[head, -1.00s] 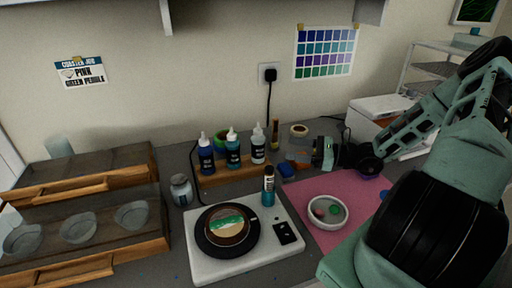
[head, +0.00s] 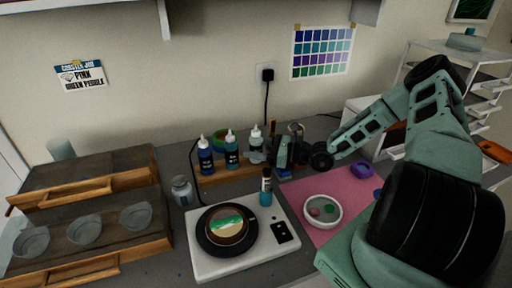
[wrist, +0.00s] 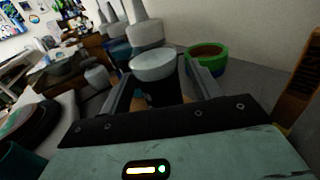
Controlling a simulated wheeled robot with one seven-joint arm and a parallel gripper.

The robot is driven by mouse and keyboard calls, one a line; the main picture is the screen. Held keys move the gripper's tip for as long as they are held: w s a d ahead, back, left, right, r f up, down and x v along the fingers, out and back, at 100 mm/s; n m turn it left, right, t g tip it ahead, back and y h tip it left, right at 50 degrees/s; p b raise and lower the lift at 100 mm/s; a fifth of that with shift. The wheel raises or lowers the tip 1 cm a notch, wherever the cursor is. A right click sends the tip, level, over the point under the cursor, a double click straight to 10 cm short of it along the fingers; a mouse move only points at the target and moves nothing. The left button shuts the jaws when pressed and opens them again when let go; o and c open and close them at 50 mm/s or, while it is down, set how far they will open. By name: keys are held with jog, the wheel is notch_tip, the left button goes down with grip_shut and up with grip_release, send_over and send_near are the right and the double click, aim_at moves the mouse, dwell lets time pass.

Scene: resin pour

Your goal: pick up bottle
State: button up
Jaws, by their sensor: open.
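A smaller dark-capped teal bottle (head: 266,190) stands on the white scale. The task does not say which bottle. My gripper (head: 275,153) is open beside the pale bottle, on its right.
The white scale (head: 205,265) holds a round dark coaster mould (head: 228,228). A white bowl (head: 322,211) sits on the pink mat (head: 345,190). A grey jar (head: 181,190) and a wooden tray box (head: 150,247) with several cups are left. A green-rimmed roll (wrist: 207,57) stands behind the rack.

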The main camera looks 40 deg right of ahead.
jog(key=c, duration=1.2)
jog(key=shift+o, duration=0.2)
notch_tip(320, 180, up, 10)
jog(key=shift+r+b, duration=0.1)
jog(key=shift+b, duration=0.6)
jog(key=o, duration=0.4)
